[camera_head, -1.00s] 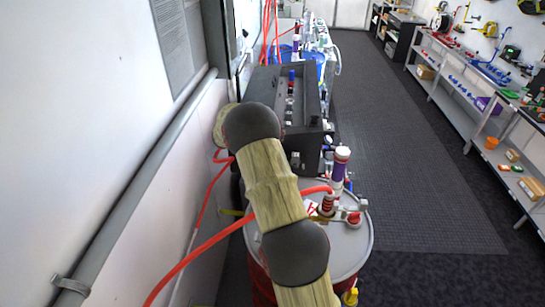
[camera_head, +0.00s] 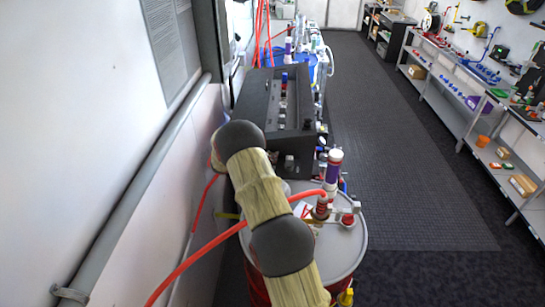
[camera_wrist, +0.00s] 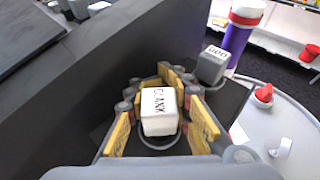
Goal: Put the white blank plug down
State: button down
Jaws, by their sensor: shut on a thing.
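The white blank plug (camera_wrist: 158,110), a white block lettered "BLANK", is in the wrist view. My gripper (camera_wrist: 160,112) is shut on it, with one yellow finger pad on each side. A dark ring (camera_wrist: 160,141) shows just below the plug, on a dark surface. I cannot tell whether the plug touches it. In the head view, my arm hides the gripper and the plug, near the dark console box on the left.
A grey lettered block (camera_wrist: 212,64) stands right of the gripper on the dark surface. A purple and white cylinder (camera_head: 332,170) stands by the drum lid (camera_head: 345,252). Shelves (camera_head: 480,105) line the right; the floor (camera_head: 400,180) between is clear.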

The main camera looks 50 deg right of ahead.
jog(key=shift+f, duration=0.15)
jog(key=c, duration=1.9)
grip_release()
jog(key=shift+r, duration=0.2)
jog(key=b+v, duration=0.2)
jog(key=v, duration=1)
jog(key=shift+w, duration=0.1)
